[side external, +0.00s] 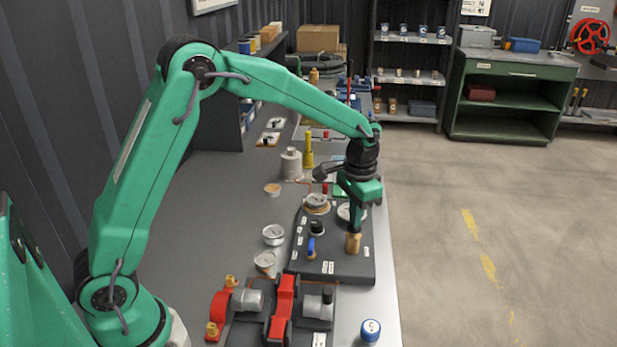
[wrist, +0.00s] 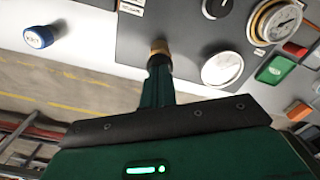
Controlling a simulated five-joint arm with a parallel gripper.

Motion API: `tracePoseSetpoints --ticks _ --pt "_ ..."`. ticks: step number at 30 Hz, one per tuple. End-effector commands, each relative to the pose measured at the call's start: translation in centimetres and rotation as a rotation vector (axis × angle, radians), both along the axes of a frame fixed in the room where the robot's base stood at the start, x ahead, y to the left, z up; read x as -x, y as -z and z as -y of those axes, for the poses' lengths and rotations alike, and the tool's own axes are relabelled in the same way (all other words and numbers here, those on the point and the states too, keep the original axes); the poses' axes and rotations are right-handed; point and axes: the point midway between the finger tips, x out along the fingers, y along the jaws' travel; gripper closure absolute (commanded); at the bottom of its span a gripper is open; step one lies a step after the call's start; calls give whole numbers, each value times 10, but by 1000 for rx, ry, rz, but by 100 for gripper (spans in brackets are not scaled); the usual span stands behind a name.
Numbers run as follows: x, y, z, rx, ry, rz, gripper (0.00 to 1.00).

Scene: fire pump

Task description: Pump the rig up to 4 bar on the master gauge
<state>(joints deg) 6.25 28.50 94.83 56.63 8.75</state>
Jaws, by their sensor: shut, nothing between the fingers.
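My gripper (side external: 354,234) points down over the front right part of a dark panel (side external: 340,267). Its fingers (wrist: 159,58) are shut with nothing between them. A brass-coloured piece shows at the finger ends; I cannot tell whether it is the fingertips or a part of the panel. A brass-rimmed gauge (side external: 316,202) stands at the panel's back and shows in the wrist view (wrist: 277,22). A white round dial (wrist: 222,69) lies beside it, partly behind my gripper in the side view. I cannot read either pointer, nor tell which is the master gauge.
The panel also carries a black knob (side external: 317,228) and a blue lever (side external: 311,247). A green button (wrist: 270,69) and a red one (wrist: 295,49) are near the gauges. A red and grey machine (side external: 283,308) stands in front.

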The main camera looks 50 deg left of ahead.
Motion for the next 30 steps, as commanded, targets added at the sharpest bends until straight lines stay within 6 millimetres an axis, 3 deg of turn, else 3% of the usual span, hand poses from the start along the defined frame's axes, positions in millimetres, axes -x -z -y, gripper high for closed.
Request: tracePoseSetpoints --ticks 17,30 --pt "1 -25 0 -1 0 -3 100" --pt "0 -27 0 0 0 -1 100"
